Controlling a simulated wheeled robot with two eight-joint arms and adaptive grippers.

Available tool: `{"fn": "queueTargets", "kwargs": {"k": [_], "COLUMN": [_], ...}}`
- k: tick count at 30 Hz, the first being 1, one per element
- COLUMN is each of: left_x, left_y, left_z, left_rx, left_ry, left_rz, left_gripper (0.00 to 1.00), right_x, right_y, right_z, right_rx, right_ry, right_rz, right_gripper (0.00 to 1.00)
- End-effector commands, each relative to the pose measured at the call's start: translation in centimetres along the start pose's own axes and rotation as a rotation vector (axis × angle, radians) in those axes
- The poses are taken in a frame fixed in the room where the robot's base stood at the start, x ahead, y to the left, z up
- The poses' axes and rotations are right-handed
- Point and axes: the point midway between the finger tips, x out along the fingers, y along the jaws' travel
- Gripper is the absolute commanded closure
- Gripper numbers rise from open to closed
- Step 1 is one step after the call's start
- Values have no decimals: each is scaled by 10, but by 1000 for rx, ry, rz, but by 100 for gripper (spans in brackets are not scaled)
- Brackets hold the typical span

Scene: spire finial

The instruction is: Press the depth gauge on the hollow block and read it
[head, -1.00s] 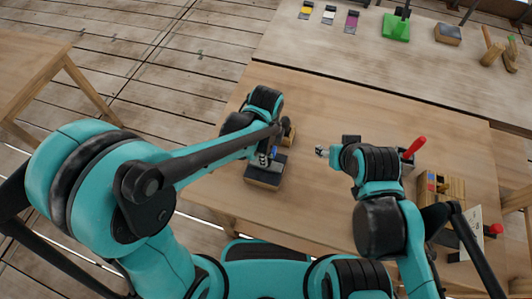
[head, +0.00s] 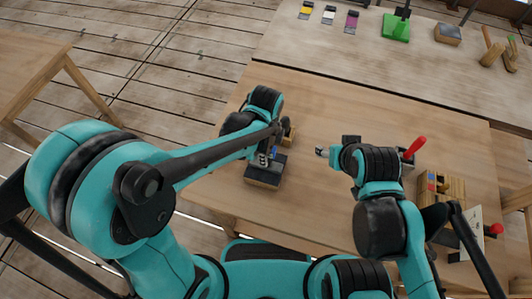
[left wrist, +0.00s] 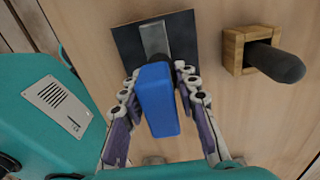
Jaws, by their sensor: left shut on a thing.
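The block (head: 262,183) with a dark top and wooden side stands near the left front of the table. In the left wrist view its dark top (left wrist: 126,48) carries a grey strip. My left gripper (head: 266,158) is just over this block. It is shut on a blue depth gauge (left wrist: 160,100), whose dark tip points at the block's top. I cannot tell whether the tip touches it, and no reading shows. My right gripper (head: 321,152) is over the table to the right, away from the block; its finger gap is too small to judge.
A wooden holder with a dark cylinder (left wrist: 275,60) stands beside the block. A red-handled tool (head: 414,147) and a wooden box (head: 448,188) are at the right. A back table (head: 330,45) holds coloured pieces and a green stand (head: 396,27). The table's middle is clear.

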Motion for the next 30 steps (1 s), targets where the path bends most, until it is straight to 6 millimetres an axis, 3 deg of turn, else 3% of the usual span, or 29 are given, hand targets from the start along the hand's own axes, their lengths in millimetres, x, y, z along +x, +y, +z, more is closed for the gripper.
{"fn": "queueTargets", "kwargs": {"k": [7,22,30], "left_x": [-5,-48,-50], "left_y": [1,1,0], "left_z": [0,0,0], "left_rx": [1,0,0], "left_ry": [1,0,0], "left_rz": [3,1,1], "left_gripper": [100,100,100], "right_x": [-4,-31,-32], "right_y": [0,0,0], "right_z": [-2,-22,-22], "right_rx": [0,0,0], "right_ry": [0,0,0], "right_rz": [0,0,0], "right_gripper": [46,46,46]}}
